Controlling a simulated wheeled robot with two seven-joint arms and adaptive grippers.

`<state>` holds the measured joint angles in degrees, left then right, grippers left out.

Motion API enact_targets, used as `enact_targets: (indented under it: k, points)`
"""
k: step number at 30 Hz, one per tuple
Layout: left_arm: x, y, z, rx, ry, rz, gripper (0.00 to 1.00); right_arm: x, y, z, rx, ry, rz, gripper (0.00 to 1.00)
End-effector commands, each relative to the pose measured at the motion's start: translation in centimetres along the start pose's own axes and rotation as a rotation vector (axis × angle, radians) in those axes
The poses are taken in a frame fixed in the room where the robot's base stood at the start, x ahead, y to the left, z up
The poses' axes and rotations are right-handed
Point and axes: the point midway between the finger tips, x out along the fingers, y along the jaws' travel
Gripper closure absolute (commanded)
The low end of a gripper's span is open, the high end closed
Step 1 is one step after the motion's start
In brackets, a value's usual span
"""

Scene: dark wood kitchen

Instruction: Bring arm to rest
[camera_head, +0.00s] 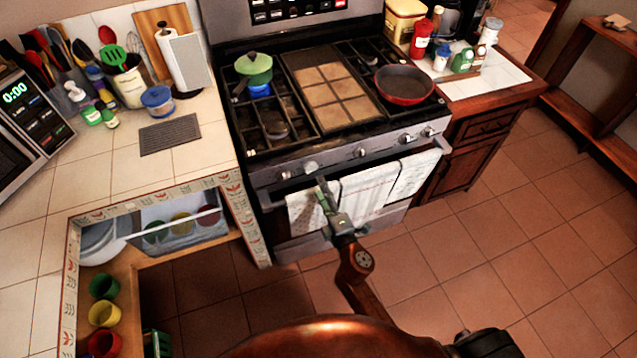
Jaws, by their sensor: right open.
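My right gripper (326,197) is in front of the stove (268,183), at the height of the oven handle and the hanging towels. Its fingers point up toward the stove's front knobs, below the knob (311,168) at the left-middle of the row. It is open and nothing shows in it. I cannot tell if it touches the towel (364,193) behind it. My copper-coloured arm runs down from it to the bottom of the picture. My left gripper is not in view.
A green pot (254,70) sits on the left burner with blue beneath it; a red pan (404,85) sits on the right. The tiled counter (205,165) and open shelf with cups (104,314) are left. The floor (500,260) at right is clear.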

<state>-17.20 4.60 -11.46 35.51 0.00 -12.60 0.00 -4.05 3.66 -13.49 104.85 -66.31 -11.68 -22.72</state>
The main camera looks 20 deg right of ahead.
Motion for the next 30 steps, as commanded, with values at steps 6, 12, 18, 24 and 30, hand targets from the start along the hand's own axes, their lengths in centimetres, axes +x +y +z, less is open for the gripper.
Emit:
enact_targets:
  k: [6, 12, 18, 24, 30]
  points:
    - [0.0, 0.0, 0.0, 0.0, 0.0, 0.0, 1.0, -0.5, 0.1, 0.0, 0.0, 0.0, 0.001, 0.49]
    - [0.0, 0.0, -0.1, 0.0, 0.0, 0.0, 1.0, -0.5, 0.1, 0.0, 0.0, 0.0, 0.001, 0.49]
    - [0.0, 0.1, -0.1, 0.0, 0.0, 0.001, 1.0, -0.5, 0.1, 0.0, 0.001, 0.0, 0.001, 0.49]
    - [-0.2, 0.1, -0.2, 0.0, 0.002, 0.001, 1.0, -0.6, -3.0, 0.4, 0.043, -0.004, -0.057, 0.49]
    - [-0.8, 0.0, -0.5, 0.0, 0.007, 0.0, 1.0, -2.0, -13.3, 1.9, 0.194, -0.035, -0.245, 0.49]
